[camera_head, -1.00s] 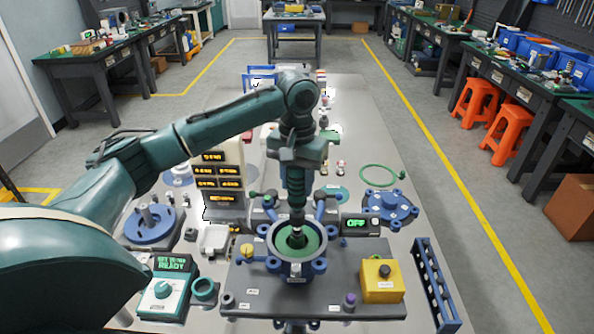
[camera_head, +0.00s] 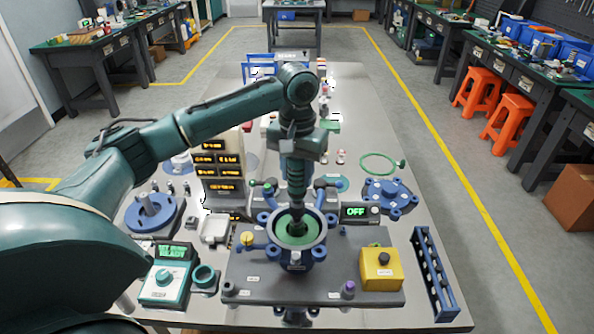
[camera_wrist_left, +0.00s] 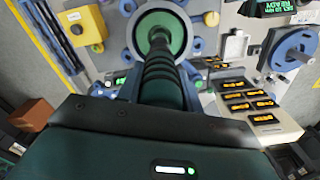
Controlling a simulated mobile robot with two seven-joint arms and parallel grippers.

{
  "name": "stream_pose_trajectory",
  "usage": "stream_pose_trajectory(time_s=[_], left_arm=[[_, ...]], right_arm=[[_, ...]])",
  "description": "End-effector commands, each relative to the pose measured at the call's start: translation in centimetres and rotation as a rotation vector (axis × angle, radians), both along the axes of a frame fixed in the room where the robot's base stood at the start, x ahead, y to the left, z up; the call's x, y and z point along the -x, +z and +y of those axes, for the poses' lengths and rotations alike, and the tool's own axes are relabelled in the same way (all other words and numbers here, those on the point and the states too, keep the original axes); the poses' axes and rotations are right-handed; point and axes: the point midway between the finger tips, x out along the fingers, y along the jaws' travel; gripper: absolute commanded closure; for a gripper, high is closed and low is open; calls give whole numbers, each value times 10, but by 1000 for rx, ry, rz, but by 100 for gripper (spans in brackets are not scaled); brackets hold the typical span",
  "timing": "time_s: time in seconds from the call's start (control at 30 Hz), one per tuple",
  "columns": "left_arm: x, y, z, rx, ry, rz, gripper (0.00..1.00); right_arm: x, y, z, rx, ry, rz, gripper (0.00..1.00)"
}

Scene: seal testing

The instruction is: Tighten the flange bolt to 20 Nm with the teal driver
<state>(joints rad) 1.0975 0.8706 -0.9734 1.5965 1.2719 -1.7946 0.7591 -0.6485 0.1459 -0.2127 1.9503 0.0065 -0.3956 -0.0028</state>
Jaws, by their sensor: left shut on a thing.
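My left gripper (camera_head: 298,158) is shut on the dark teal driver, whose ribbed body (camera_head: 297,185) points down over the middle of the fixture. In the left wrist view the driver (camera_wrist_left: 160,75) runs from the gripper to the blue flange ring (camera_wrist_left: 163,12). The flange ring in the head view (camera_head: 297,262) has a green inside, and the driver's lower end is within it. The flange bolt is hidden, so contact cannot be told. A teal control box (camera_head: 164,286) at the front left shows READY. My right gripper is not in view.
A small display (camera_head: 356,211) reading OFF stands right of the ring. A yellow box (camera_head: 380,270) with a black knob sits at the front right, beside a blue rack (camera_head: 433,275). A blue flanged part (camera_head: 388,196) and a cream display stack (camera_head: 220,170) stand nearby.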

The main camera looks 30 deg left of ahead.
Motion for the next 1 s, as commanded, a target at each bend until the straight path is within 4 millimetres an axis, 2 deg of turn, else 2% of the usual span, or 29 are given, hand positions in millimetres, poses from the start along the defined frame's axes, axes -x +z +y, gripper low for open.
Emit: stream_pose_trajectory(time_s=[1.0], left_arm=[[-1,-12,0,2,0,-2,92]], right_arm=[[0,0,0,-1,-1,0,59]])
